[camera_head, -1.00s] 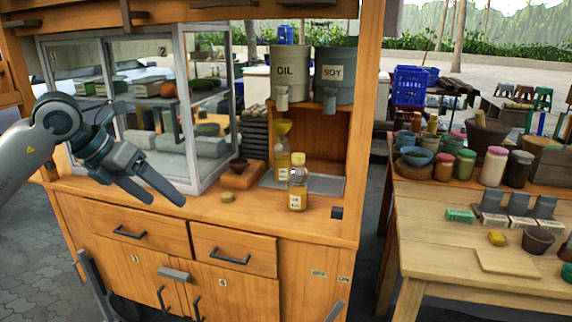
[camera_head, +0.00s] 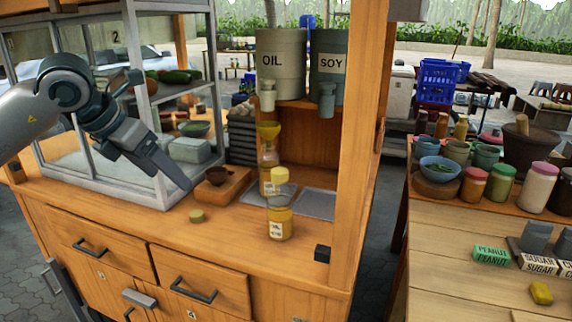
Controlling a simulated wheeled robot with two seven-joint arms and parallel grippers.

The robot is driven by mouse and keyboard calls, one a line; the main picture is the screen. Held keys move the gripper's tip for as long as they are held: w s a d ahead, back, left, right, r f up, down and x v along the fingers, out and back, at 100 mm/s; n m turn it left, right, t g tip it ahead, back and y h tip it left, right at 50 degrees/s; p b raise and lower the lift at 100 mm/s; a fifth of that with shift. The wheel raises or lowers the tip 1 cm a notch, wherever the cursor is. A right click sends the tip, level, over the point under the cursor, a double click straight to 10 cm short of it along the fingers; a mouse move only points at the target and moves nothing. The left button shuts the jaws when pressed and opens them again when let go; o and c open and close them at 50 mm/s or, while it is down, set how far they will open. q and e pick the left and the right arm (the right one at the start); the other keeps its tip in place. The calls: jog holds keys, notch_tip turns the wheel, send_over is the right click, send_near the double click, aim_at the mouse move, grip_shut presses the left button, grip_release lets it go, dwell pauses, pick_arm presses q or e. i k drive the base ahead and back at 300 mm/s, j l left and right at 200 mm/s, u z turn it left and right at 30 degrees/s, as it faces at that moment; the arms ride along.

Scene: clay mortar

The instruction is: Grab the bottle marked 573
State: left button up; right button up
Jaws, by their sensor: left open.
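A clear bottle (camera_head: 280,218) with yellow liquid, a pale yellow cap and a white label stands upright on the wooden cart's counter. The small print on its label is too blurred to read as 573. A second yellow bottle (camera_head: 268,158) with a funnel-like top stands just behind it, partly hidden. My left gripper (camera_head: 178,178) is open and empty, in front of the glass case, left of the bottles and apart from them. My right gripper is not in view.
A wooden block with a small dark bowl (camera_head: 217,176) and a small yellowish piece (camera_head: 197,216) lie between gripper and bottle. The glass case (camera_head: 115,165) stands left. OIL (camera_head: 281,70) and SOY (camera_head: 332,90) containers sit above. A wooden post (camera_head: 357,150) rises right.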

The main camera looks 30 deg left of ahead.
aim_at(269, 158)
jog(key=i+l, duration=0.1)
jog(key=i, duration=0.8)
